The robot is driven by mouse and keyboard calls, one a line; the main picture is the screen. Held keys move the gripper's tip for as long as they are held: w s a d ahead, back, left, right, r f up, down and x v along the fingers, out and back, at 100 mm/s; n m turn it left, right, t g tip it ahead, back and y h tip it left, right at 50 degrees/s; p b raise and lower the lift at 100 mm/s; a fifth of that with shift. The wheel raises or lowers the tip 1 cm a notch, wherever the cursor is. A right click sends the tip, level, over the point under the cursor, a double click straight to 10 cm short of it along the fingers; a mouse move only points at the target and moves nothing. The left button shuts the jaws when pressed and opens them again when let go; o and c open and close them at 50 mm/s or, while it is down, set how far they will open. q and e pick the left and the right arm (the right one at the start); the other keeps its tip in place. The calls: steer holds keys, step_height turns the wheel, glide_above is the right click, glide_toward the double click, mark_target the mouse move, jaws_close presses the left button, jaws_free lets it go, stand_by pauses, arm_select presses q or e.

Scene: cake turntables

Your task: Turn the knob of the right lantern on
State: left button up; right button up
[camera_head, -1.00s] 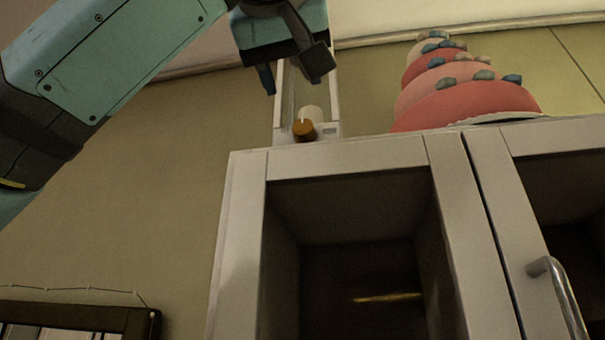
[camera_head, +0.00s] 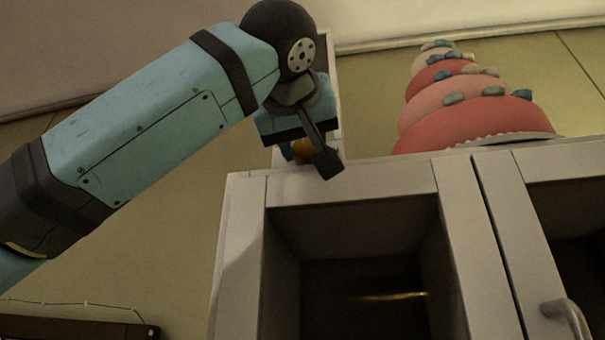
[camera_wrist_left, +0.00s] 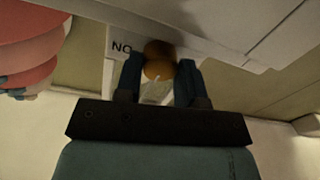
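The lantern (camera_head: 334,75) is a white frame standing at the left end of the cabinet top, mostly hidden behind my left arm. Its round orange-brown knob (camera_head: 303,147) shows partly between the fingers of my left gripper (camera_head: 308,158). In the left wrist view the knob (camera_wrist_left: 158,50) sits between the two fingers of the gripper (camera_wrist_left: 159,66), one on each side. Small gaps seem to remain beside the knob, so the fingers look open around it. The lantern's pale front (camera_wrist_left: 120,35) carries dark letters reading "NO" from this side. My right gripper is not in view.
The light cabinet (camera_head: 350,189) has an open dark compartment and a metal handle (camera_head: 570,318) at the right. A tiered pink and red cake (camera_head: 465,120) stands on top, right of the lantern. A dark framed object (camera_head: 75,328) is at the lower left.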

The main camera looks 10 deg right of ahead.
arm_select(q)
steer(key=shift+c, duration=0.5)
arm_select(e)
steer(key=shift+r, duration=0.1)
arm_select(q)
steer(key=shift+f+m+b, duration=0.1)
steer(key=shift+m+b, duration=0.3)
steer(key=shift+m, duration=1)
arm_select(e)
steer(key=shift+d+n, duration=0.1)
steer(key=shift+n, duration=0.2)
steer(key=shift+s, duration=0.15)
